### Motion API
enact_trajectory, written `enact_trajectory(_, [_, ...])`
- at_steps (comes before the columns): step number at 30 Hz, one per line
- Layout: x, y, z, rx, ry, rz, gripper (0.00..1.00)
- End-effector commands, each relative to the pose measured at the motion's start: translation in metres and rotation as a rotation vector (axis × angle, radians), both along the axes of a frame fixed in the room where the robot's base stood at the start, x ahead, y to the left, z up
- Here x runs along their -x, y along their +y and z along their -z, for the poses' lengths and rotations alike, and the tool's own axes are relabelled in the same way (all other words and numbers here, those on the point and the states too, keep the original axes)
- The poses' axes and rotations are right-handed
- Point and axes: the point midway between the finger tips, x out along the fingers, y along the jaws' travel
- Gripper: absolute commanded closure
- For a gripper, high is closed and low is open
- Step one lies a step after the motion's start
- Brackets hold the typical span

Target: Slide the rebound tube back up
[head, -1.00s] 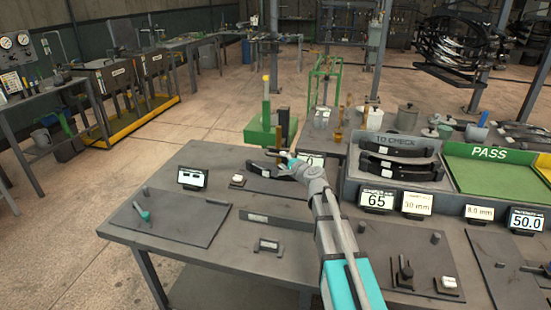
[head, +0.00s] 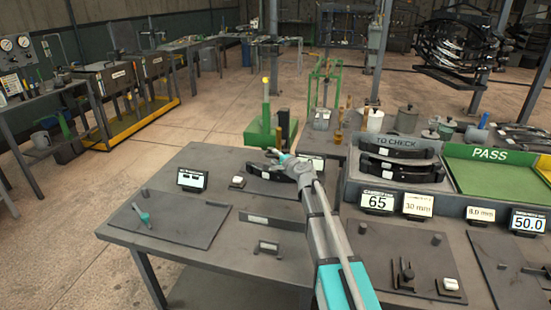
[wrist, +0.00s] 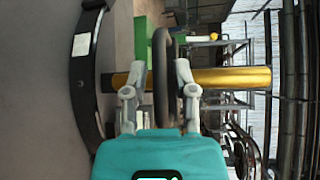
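A brass-coloured tube (wrist: 235,77) runs across the middle of the wrist view, which is turned on its side, so the tube stands upright. A dark ring or loop (wrist: 163,75) crosses it. My gripper (wrist: 160,85) is open, with its fingertips apart on either side of the dark ring. A gap shows between the left finger and the ring; whether the right finger touches it I cannot tell. In the head view my gripper (head: 278,155) is at the back of the near bench, and the tube is mostly hidden around it.
A dark curved leaf spring with a white label (wrist: 82,60) lies close to the gripper. A green stand (head: 262,133) is behind the bench (head: 200,235). The TO CHECK rack (head: 350,185) and green PASS tray (head: 495,175) are to the right.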

Motion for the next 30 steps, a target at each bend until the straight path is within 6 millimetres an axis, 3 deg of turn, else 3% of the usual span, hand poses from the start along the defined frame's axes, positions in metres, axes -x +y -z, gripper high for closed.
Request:
enact_trajectory(1, [0.000, 0.000, 0.000, 0.000, 0.000, 0.000, 0.82])
enact_trajectory(4, [0.000, 0.000, 0.000, 0.000, 0.000, 0.000, 1.00])
enact_trajectory(17, [0.000, 0.000, -0.004, 0.000, 0.000, 0.000, 1.00])
enact_trajectory(30, [-0.001, 0.000, -0.043, -0.002, 0.000, 0.000, 1.00])
